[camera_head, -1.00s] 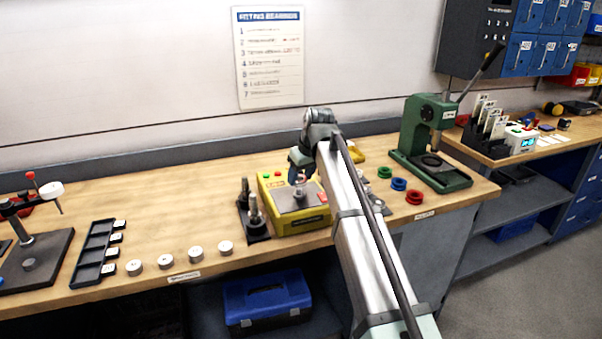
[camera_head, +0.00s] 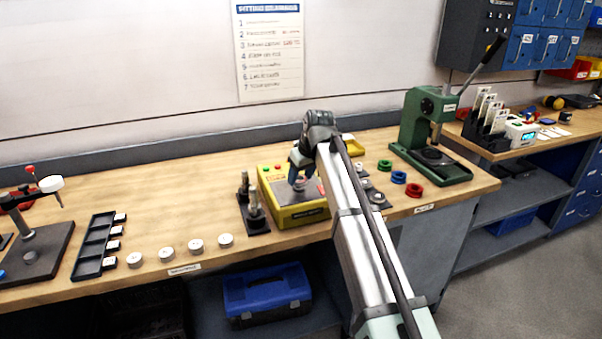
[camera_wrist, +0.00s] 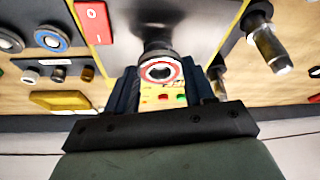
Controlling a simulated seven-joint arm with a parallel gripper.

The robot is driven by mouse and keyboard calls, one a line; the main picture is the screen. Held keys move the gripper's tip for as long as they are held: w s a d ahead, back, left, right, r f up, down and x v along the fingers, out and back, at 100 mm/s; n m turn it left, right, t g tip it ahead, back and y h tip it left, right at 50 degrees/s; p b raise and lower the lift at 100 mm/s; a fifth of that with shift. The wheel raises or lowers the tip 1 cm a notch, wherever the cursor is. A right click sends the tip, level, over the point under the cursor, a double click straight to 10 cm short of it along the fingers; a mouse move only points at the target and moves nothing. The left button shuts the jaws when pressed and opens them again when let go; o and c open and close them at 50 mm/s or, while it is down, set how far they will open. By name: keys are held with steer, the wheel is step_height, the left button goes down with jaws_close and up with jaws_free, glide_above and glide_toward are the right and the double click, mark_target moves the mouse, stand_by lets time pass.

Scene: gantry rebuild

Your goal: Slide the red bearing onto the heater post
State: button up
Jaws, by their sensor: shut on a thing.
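The yellow heater (camera_head: 306,216) stands on the bench in the head view, with a grey metal top plate. My gripper (camera_head: 298,181) is just above that plate. In the wrist view my gripper (camera_wrist: 160,84) is shut on the red bearing (camera_wrist: 160,71), a small ring with a red band and a pale inner ring. The dark heater post (camera_wrist: 157,45) shows directly behind the bearing, in line with it. I cannot tell whether the post passes through the bearing. In the head view the bearing is mostly hidden by my gripper.
A black stand with upright metal posts (camera_head: 254,212) is close to the heater's left. Green, blue and red rings (camera_head: 414,190) lie to the right, before the green press (camera_head: 425,135). Several pale discs (camera_head: 196,245) line the bench's front left. A notice hangs on the wall.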

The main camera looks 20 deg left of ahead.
steer(key=shift+f, duration=0.7)
steer(key=o, duration=1.2)
steer(key=v, duration=1.3)
steer(key=shift+r, duration=0.45)
steer(key=shift+d+f, duration=0.1)
